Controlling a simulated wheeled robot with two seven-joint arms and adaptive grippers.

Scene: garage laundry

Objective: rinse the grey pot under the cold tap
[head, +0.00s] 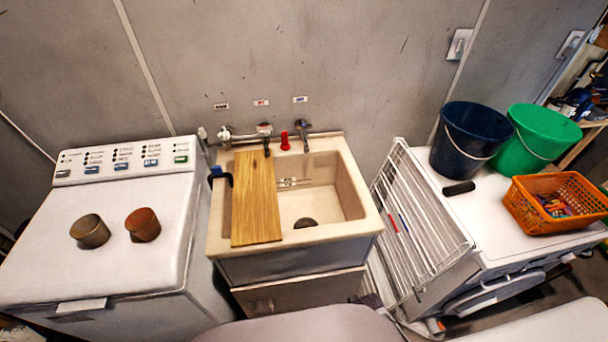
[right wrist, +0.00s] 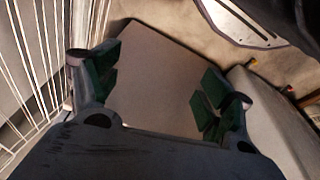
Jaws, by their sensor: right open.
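Two small pots stand on the white top-loading machine at the left of the head view: a dull grey-brown pot (head: 90,231) and, to its right, a rust-red one (head: 143,224). The grey-brown one best fits the grey pot. The cream sink (head: 362,228) is in the middle, with taps (head: 303,132) on a wall pipe behind it. Small labels above the taps are too small to read. A red fitting (head: 285,141) stands between taps. My right gripper (right wrist: 158,88) is open and empty in the right wrist view, away from the pots. My left gripper is not in view.
A wooden board (head: 256,198) lies across the sink's left part; its right part is open, with a dark round drain (head: 306,223). A white drying rack (head: 420,225) stands right of the sink. Blue (head: 470,140) and green buckets (head: 535,140) and an orange basket (head: 518,214) are farther right.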

